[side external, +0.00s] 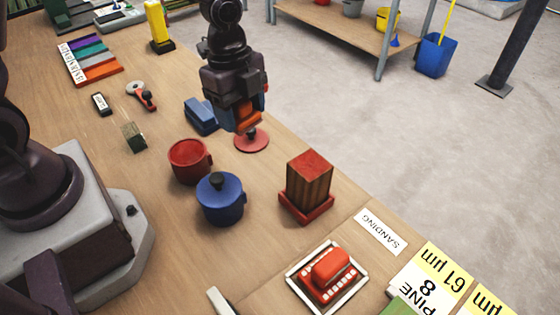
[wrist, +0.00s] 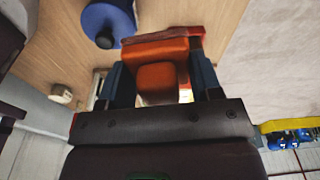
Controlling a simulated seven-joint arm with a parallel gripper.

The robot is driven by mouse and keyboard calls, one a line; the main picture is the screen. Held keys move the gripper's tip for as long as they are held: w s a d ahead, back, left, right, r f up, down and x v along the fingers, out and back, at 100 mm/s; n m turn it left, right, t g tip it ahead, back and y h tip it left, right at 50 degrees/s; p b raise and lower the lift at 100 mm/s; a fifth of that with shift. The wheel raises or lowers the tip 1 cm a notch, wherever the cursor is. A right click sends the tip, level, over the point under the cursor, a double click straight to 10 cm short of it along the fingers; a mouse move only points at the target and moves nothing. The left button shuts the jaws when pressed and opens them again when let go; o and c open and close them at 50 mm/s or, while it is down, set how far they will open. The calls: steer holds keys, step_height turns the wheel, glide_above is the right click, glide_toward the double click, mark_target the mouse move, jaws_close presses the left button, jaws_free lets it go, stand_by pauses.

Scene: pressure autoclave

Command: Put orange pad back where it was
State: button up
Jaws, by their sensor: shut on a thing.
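My gripper (side external: 245,125) is shut on an orange pad (side external: 249,117), holding it above the table near its far edge. In the wrist view the orange pad (wrist: 158,76) sits between the two dark blue fingers of my gripper (wrist: 160,85). Its wider orange part extends beyond the fingertips, with a darker red edge. The pad's underside is hidden. A row of coloured pads (side external: 88,60), with purple, teal, grey and red-orange strips, lies at the upper left beside a white label.
Below my gripper lies a red lid (side external: 254,146) with a black knob. Nearby are a blue block (side external: 201,116), a red pot (side external: 188,162), a blue lidded pot (side external: 220,203) and a wooden block (side external: 308,183) on a red base. A red block (side external: 330,267) sits in a white-framed tray.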

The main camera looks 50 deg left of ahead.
steer(key=s+a+f, duration=0.2)
steer(key=s+f, duration=0.1)
steer(key=s, duration=0.3)
steer(key=m, duration=0.2)
glide_above(278, 166)
steer(key=f, duration=0.9)
steer(key=shift+s+a+f, duration=0.2)
steer(key=shift+s+f, duration=0.05)
steer(key=shift+s, duration=0.1)
steer(key=shift+w+f, duration=0.4)
steer(key=shift+f, duration=1.55)
steer(key=shift+f, duration=0.15)
steer(key=o, duration=0.9)
